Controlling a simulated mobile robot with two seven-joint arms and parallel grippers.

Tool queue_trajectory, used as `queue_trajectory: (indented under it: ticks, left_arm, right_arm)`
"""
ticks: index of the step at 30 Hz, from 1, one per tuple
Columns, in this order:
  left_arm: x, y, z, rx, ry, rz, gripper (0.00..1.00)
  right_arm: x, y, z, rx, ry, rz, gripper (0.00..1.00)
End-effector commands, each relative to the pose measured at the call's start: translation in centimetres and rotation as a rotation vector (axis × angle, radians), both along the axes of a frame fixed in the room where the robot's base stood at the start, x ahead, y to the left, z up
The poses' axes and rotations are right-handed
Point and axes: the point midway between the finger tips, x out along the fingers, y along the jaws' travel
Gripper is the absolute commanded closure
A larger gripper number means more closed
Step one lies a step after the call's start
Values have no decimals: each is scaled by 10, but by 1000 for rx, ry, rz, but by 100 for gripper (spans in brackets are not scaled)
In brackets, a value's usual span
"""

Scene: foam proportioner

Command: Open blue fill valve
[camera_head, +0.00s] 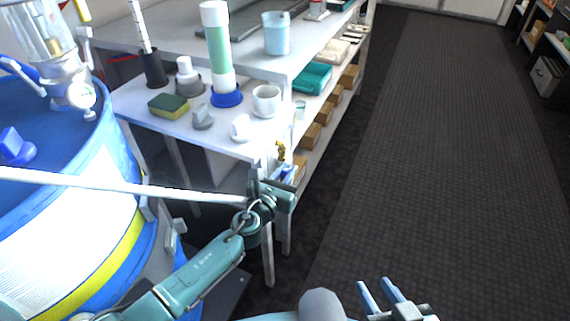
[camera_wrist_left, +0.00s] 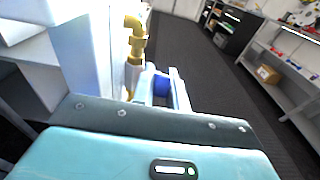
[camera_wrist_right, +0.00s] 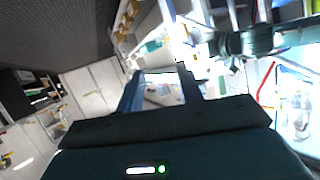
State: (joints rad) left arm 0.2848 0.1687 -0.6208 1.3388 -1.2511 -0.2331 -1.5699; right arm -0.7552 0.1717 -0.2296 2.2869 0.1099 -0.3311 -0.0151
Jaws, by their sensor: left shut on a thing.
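The blue valve handle (camera_wrist_left: 161,86) shows in the left wrist view, just beside a yellow elbow pipe (camera_wrist_left: 135,38). My left gripper (camera_wrist_left: 166,88) is shut on this handle. How far the valve is turned cannot be told. My right gripper (camera_head: 380,292) is open and empty, low over the floor. Its spread fingers (camera_wrist_right: 160,88) also show in the right wrist view.
The white bench (camera_head: 140,105) holds a green-filled cylinder (camera_head: 217,58), a white mug (camera_head: 266,100) and a sponge (camera_head: 168,105). A large blue drum (camera_head: 110,130) stands at the left, with a pale rod (camera_head: 120,184) crossing before it. The dark floor (camera_head: 440,150) at the right is clear.

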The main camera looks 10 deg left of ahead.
Motion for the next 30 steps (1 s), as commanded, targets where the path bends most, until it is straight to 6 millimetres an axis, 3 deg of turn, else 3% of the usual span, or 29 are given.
queue_trajectory:
  ticks: [1, 9, 26, 27, 30]
  left_arm:
    - [1, 0, 10, 6, 19, 0, 100]
    - [4, -2, 14, 34, 111, -1, 100]
    - [6, -2, 8, 49, 152, 0, 100]
    - [6, -2, 8, 49, 152, 0, 82]
    - [5, -2, 8, 49, 152, 0, 74]
  right_arm:
    - [1, 2, 12, 3, 18, 3, 64]
    - [3, 7, 24, -36, 87, 27, 64]
    - [2, 8, 22, -68, 110, 40, 64]
    - [2, 8, 22, -68, 110, 40, 64]
    - [2, 8, 22, -68, 110, 40, 64]
